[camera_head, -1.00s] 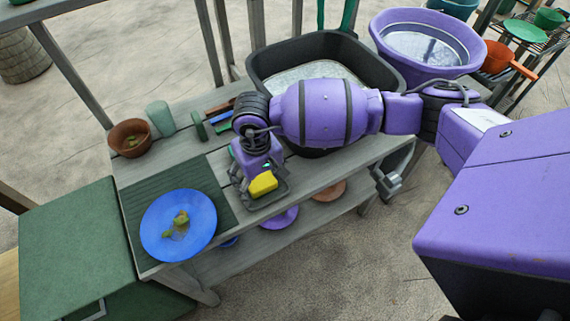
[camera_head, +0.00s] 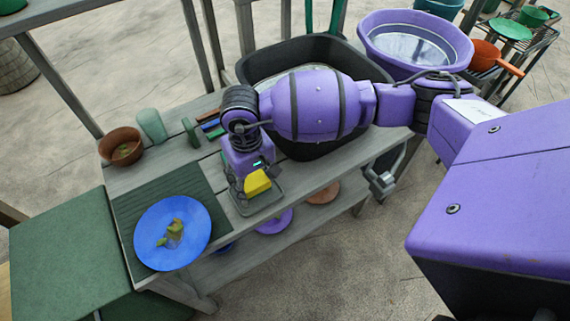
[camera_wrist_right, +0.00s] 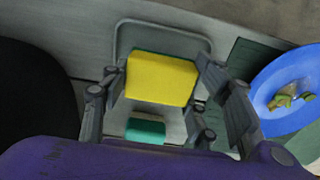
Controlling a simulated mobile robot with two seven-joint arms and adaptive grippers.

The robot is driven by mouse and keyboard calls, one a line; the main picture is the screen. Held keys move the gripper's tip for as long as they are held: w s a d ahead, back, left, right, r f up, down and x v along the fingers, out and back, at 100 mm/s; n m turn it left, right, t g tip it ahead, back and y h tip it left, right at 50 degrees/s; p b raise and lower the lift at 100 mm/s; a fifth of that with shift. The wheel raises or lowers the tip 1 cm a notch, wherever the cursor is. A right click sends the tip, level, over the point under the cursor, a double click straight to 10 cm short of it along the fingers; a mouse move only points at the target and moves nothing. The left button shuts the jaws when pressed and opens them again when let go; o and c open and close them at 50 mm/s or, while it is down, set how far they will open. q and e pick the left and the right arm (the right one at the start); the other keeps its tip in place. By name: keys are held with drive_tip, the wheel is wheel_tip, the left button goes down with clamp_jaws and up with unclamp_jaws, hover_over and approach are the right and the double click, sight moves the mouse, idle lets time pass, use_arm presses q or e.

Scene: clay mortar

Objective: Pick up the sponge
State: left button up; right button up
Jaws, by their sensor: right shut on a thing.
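The sponge (camera_head: 257,183) is a yellow block with a green layer. It is held between the fingers of my right gripper (camera_head: 249,181), just above a grey tray (camera_head: 264,203) on the wooden bench. In the right wrist view the sponge (camera_wrist_right: 161,78) sits between the two fingers of the right gripper (camera_wrist_right: 162,88), with the tray rim (camera_wrist_right: 163,25) behind it. A small teal block (camera_wrist_right: 145,130) shows nearer the wrist. My left gripper is in neither view.
A blue plate (camera_head: 172,250) with food scraps lies on the dark green mat left of the tray. A terracotta pot (camera_head: 121,146) and green cup (camera_head: 152,126) stand behind. A black basin (camera_head: 365,66) stands beneath my right arm.

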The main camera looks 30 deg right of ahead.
drive_tip(key=s+r+b, duration=0.1)
drive_tip(key=s+r, duration=0.9)
drive_tip(key=s, duration=0.4)
drive_tip(key=shift+d+r, duration=0.25)
drive_tip(key=shift+r, duration=0.1)
